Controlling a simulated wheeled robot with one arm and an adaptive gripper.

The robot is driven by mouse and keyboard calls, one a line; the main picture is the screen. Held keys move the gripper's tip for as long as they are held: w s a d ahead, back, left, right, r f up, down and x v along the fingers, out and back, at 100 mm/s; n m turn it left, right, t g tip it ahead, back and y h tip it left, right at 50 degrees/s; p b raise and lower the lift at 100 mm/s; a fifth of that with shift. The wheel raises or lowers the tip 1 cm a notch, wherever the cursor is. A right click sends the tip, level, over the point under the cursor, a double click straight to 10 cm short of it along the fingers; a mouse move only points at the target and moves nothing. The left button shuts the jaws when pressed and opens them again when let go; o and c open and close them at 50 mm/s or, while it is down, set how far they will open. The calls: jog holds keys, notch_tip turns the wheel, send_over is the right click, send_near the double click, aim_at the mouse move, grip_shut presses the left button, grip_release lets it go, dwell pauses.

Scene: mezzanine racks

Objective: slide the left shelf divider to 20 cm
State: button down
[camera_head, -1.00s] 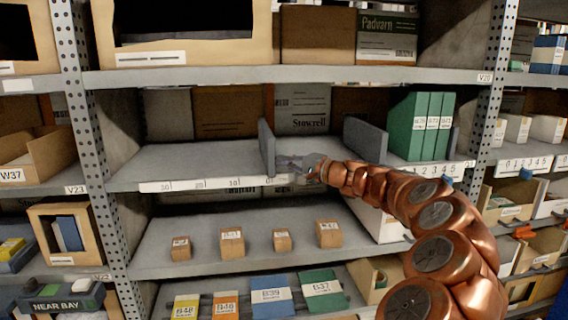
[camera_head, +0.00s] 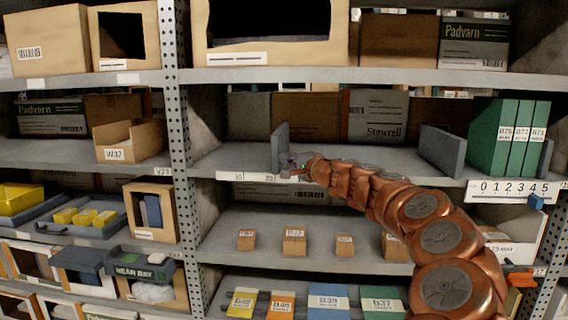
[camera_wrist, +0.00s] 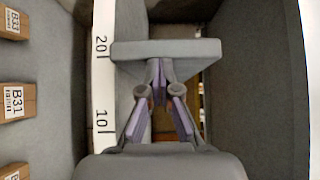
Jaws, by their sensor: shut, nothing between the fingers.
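The left shelf divider (camera_head: 279,146) is a grey upright plate on the middle shelf (camera_head: 228,160). A white scale strip (camera_head: 258,177) runs along the shelf's front edge. In the wrist view the divider (camera_wrist: 165,50) lies across the picture, its front end close beside the 20 mark on the strip (camera_wrist: 102,75). My gripper (camera_head: 290,165) is shut and empty at the divider's right side. In the wrist view its fingertips (camera_wrist: 160,75) meet at the divider's near face and seem to touch it. The strip right of the gripper is partly hidden by my arm.
A second grey divider (camera_head: 442,150) stands further right, beside green binders (camera_head: 507,137). Boxes, one marked Stowrell (camera_head: 378,117), stand behind the shelf. Small brown boxes (camera_head: 294,240) sit on the shelf below. A perforated post (camera_head: 176,130) bounds the bay on the left; the shelf left of the divider is clear.

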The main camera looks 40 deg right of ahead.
dwell(0.4)
jog(key=s+d+b, duration=0.1)
jog(key=s+d, duration=0.2)
jog(key=s, duration=0.9)
jog(key=shift+s+d, duration=0.25)
